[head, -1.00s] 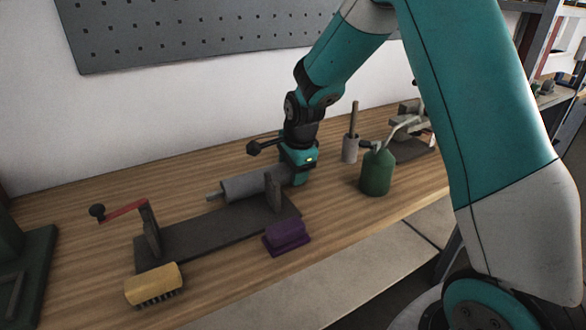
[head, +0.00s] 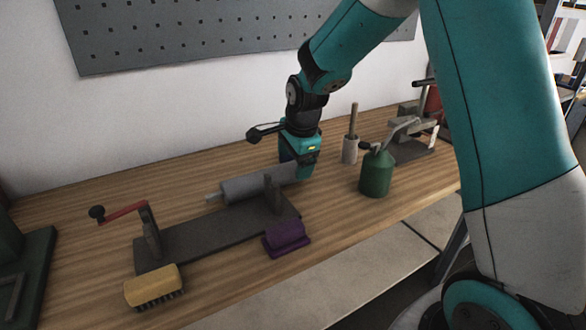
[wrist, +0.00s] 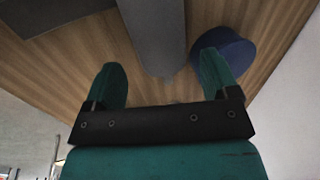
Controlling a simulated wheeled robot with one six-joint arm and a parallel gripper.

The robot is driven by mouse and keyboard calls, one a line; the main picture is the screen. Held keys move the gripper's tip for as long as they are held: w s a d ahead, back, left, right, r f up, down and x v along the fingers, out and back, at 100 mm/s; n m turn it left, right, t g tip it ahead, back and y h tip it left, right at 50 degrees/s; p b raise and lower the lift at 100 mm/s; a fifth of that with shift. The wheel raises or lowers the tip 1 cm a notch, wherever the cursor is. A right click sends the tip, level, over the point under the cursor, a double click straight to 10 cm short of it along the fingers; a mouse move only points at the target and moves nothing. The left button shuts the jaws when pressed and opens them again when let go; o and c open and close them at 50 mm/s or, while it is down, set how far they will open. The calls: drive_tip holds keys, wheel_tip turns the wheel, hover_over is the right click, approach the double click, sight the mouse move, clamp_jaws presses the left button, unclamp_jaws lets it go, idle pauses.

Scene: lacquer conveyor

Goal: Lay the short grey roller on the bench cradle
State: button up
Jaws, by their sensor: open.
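The grey roller (head: 245,187) lies just behind the bench cradle, with a thin pale shaft stub at its left end. The dark cradle (head: 205,238) has a long flat base, two uprights and a red crank arm with a black knob on the left. My gripper (head: 302,174) is at the roller's right end, near the right upright. In the wrist view the roller (wrist: 157,35) runs away from between the two open teal fingers, with space on both sides. My gripper hides part of its right end in the head view.
A blue round thing (wrist: 225,48) stands close to the right finger in the wrist view. A purple block (head: 286,237) and a yellow brush (head: 153,287) lie in front of the cradle. A green can (head: 376,172) and a grey pot with a stick (head: 350,148) stand to the right.

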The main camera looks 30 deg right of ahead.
drive_tip(key=v, duration=0.8)
drive_tip(key=s+a+n+g+y, duration=0.1)
drive_tip(key=s+a+n, duration=0.4)
drive_tip(key=s+n, duration=0.3)
drive_tip(key=s+a+r+n+g+y, duration=0.1)
drive_tip(key=s+a+n, duration=0.4)
drive_tip(key=s+n, duration=0.3)
drive_tip(key=s+a+r+n+g+y, duration=0.1)
drive_tip(key=s+a+n+y, duration=0.1)
drive_tip(key=s+a+n, duration=0.4)
drive_tip(key=s+n, duration=0.3)
drive_tip(key=s, duration=0.2)
drive_tip(key=shift+r, duration=0.2)
